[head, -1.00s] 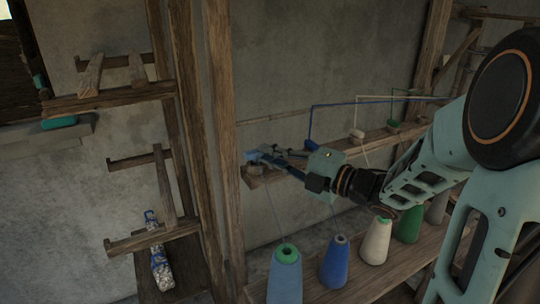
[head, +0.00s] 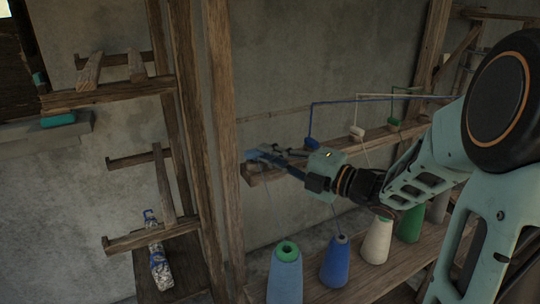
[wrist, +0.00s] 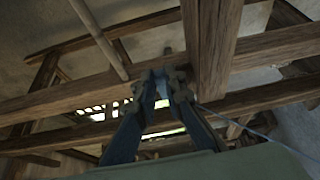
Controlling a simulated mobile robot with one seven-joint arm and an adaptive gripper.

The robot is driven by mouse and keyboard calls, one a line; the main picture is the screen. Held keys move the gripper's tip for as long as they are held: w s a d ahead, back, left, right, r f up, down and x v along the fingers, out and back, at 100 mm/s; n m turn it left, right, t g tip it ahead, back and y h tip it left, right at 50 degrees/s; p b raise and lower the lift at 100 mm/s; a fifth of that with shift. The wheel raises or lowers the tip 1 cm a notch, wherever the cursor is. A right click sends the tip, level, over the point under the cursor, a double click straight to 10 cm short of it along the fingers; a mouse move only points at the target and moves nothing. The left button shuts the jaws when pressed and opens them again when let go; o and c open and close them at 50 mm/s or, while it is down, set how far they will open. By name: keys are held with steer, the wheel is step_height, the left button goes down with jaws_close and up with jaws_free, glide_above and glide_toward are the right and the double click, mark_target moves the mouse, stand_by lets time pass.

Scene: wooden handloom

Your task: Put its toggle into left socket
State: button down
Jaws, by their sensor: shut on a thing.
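My gripper (head: 262,156) is at the left end of the wooden rail (head: 330,153), just above it in the head view. Its fingers are shut on a small light-blue toggle (head: 250,155), which is partly hidden by them. In the wrist view the fingers (wrist: 161,84) close on the toggle (wrist: 162,90) in front of wooden beams. I cannot make out the left socket, or whether the toggle touches the rail.
Dark blue (head: 311,143), white (head: 356,131) and green (head: 393,125) toggles sit along the rail with yarns running up. Yarn cones, including a light-blue one (head: 285,278), stand on the lower shelf. A wooden post (head: 224,130) stands close left of my gripper.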

steer(key=shift+s+f+b, duration=0.15)
steer(key=shift+f+b, duration=0.45)
steer(key=shift+f, duration=0.45)
steer(key=c, duration=1.9)
jaws_free()
steer(key=shift+w+r, duration=0.2)
steer(key=shift+r, duration=0.1)
steer(key=o, duration=0.6)
steer(key=shift+o, duration=0.2)
